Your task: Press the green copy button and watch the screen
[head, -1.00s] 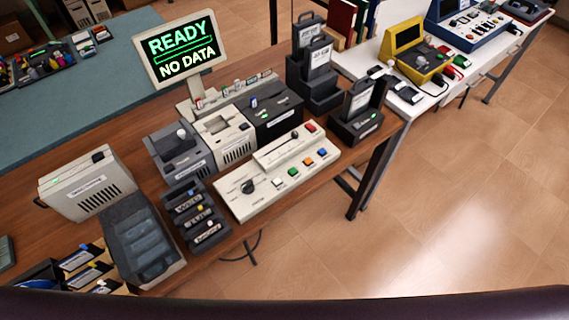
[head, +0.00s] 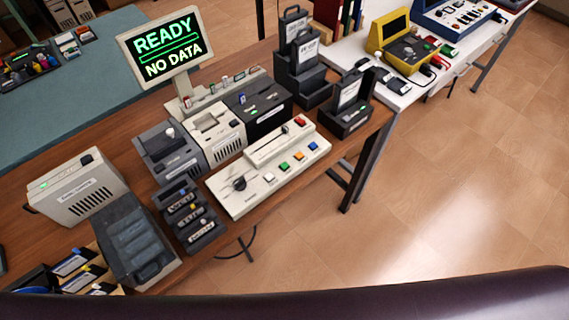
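The green button (head: 284,167) is on the sloped front of a cream control panel (head: 232,203) on the wooden table. It sits in a row between a white button (head: 269,178) and an orange button (head: 298,156), with a blue button (head: 312,146) at the row's right end. A red button (head: 300,121) is higher up, and a black knob (head: 239,184) is at the left. The screen (head: 165,47) stands on a post behind the panel and reads "READY" and "NO DATA" in green and pale letters. Neither gripper is in view.
Grey and black devices (head: 167,155) stand behind the panel. A dark rack (head: 190,215) of labelled cartridges is left of it, and a black holder (head: 347,112) is right. A white table (head: 410,92) carries a yellow device (head: 403,42). The floor (head: 450,180) in front is clear.

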